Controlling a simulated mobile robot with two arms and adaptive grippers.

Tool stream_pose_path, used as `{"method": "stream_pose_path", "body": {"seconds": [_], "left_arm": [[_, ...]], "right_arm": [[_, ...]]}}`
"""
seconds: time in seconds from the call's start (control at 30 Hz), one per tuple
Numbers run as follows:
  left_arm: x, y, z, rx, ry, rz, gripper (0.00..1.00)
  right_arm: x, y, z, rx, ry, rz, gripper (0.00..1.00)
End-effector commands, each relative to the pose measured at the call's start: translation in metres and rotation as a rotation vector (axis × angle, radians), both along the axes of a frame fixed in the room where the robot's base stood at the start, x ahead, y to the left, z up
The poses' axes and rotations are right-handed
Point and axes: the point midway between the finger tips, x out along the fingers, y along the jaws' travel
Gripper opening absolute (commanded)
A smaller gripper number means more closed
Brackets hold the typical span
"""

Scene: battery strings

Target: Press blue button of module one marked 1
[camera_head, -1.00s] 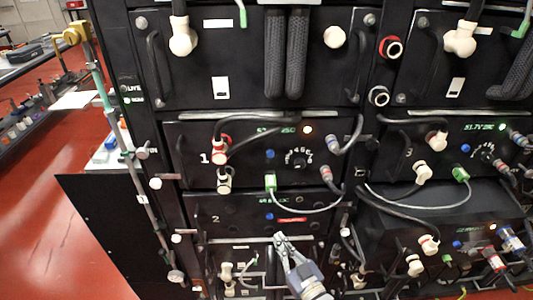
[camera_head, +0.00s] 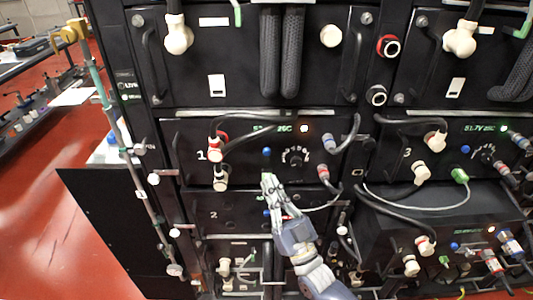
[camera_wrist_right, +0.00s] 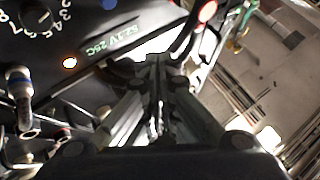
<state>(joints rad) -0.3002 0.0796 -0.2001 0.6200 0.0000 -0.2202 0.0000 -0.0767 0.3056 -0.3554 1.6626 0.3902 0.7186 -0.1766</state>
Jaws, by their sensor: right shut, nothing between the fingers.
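Module one (camera_head: 240,174), marked 1, is a black panel in the rack. Its blue button (camera_head: 267,152) sits left of the numbered dial (camera_head: 295,158). My right gripper (camera_head: 268,181) is shut and empty, with its tips just below that button in the head view. I cannot tell whether the tips touch the panel. In the right wrist view the shut fingers (camera_wrist_right: 155,70) are central, and a blue spot, likely the button (camera_wrist_right: 109,4), is cut by the top edge. The gripper largely hides the green connector below the button. My left gripper is not in view.
Module 2 (camera_head: 212,216) lies below, partly behind my right arm. Module 3 (camera_head: 408,152) is to the right. Open red floor (camera_head: 60,200) shows at left.

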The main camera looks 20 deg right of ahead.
Motion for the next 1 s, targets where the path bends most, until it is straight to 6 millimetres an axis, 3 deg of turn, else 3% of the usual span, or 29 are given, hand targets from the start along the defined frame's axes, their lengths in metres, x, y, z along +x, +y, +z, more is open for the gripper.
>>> {"method": "stream_pose_path", "body": {"seconds": [0.23,0.7,1.0], "left_arm": [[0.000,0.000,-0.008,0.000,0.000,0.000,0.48],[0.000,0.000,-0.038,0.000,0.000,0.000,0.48],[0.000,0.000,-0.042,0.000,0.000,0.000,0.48]], "right_arm": [[0.014,-0.004,-0.002,-0.002,-0.003,-0.001,0.00],[0.073,-0.021,-0.003,-0.001,-0.001,-0.001,0.00],[0.085,-0.024,0.000,0.000,0.001,0.000,0.00]]}}
